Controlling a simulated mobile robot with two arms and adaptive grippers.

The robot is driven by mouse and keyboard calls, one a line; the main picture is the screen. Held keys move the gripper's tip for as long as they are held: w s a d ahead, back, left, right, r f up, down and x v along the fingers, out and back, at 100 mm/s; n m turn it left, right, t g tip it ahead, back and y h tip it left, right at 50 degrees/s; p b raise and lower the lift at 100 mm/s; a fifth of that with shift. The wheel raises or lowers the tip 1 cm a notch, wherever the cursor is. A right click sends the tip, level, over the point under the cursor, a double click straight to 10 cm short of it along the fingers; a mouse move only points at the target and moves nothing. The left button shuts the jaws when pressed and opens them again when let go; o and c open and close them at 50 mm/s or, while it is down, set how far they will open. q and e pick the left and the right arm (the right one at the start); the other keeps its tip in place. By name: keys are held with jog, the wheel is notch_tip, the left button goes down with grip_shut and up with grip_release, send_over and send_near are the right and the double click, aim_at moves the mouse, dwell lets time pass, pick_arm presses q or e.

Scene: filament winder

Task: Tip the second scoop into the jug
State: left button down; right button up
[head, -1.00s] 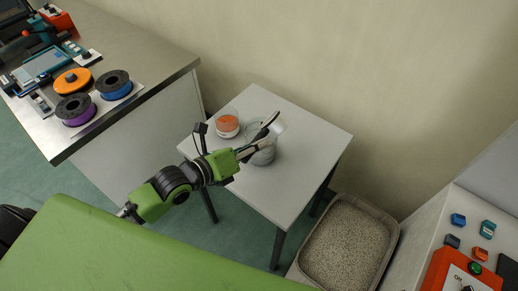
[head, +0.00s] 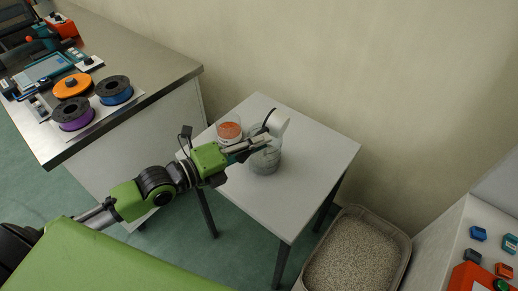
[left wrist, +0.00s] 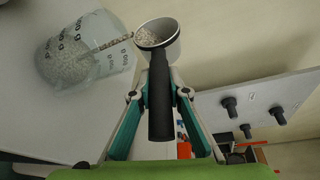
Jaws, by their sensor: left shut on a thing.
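My left gripper (head: 262,142) is shut on the dark handle of a scoop (head: 279,122). In the left wrist view the handle stands between the fingers (left wrist: 159,94), and the scoop's pale cup (left wrist: 168,48) holds some grey pellets near its mouth. The scoop is tipped on its side above the clear jug (head: 265,162), its mouth towards the jug's opening. A thin stream of pellets (left wrist: 108,44) runs from the cup into the jug, which also shows in the left wrist view (left wrist: 62,68) with pellets inside. My right gripper is not in view.
A clear tub with orange contents (head: 229,131) stands close behind the jug on the small white table (head: 315,165). A grey bin of pellets (head: 404,248) stands to the right. A bench (head: 160,85) with several spools is at the left.

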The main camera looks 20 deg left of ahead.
pick_arm(q)
jog(key=n+b, duration=0.1)
jog(key=a+n+h+b, duration=0.1)
jog(key=n+b, duration=0.1)
jog(key=shift+w+r+t, duration=0.1)
jog(key=shift+w+t, duration=0.05)
jog(key=shift+t, duration=0.25)
jog(key=shift+a+r+n+t+h+b, duration=0.15)
jog(key=shift+a+n+t+b, duration=0.05)
jog(key=shift+n, duration=0.35)
jog(key=shift+a+r+n+t+h+b, duration=0.1)
jog(key=shift+a+n+t+h+b, duration=0.1)
jog(key=shift+n, duration=0.35)
jog(key=shift+w+a, duration=0.1)
